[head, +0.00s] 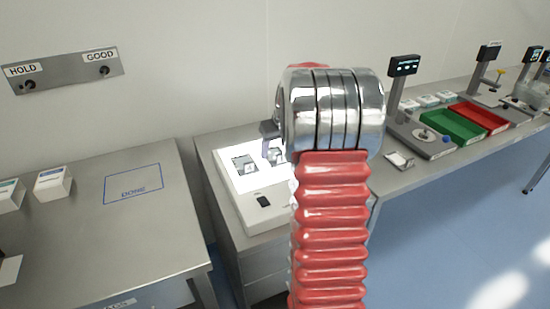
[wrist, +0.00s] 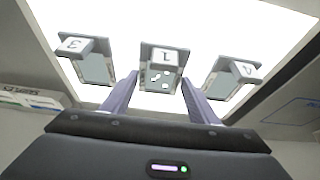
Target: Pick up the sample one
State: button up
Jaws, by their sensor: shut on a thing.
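Sample one is a small grey plate with a white block marked 1 (wrist: 163,55) and a patch of white marks, in the middle of the wrist view. My gripper (wrist: 161,80) has its two purple-grey fingers on either side of it, shut on it. Two similar samples lie apart from the fingers: one marked 3 (wrist: 75,45) on the left and one with a partly legible mark (wrist: 240,70) on the right. In the head view my gripper (head: 268,142) is largely hidden behind my arm, over the lit panel (head: 240,183).
The lit panel sits on a steel bench. On the left a table holds white boxes (head: 53,183) and a blue-outlined rectangle marked DONE (head: 133,184). On the right are a green tray (head: 451,127), a red tray (head: 480,117) and display posts. A HOLD/GOOD rail (head: 65,72) is on the wall.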

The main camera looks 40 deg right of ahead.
jog(key=c, duration=0.4)
jog(key=shift+c, duration=0.2)
notch_tip(320, 180, up, 10)
dwell(0.4)
dwell(0.5)
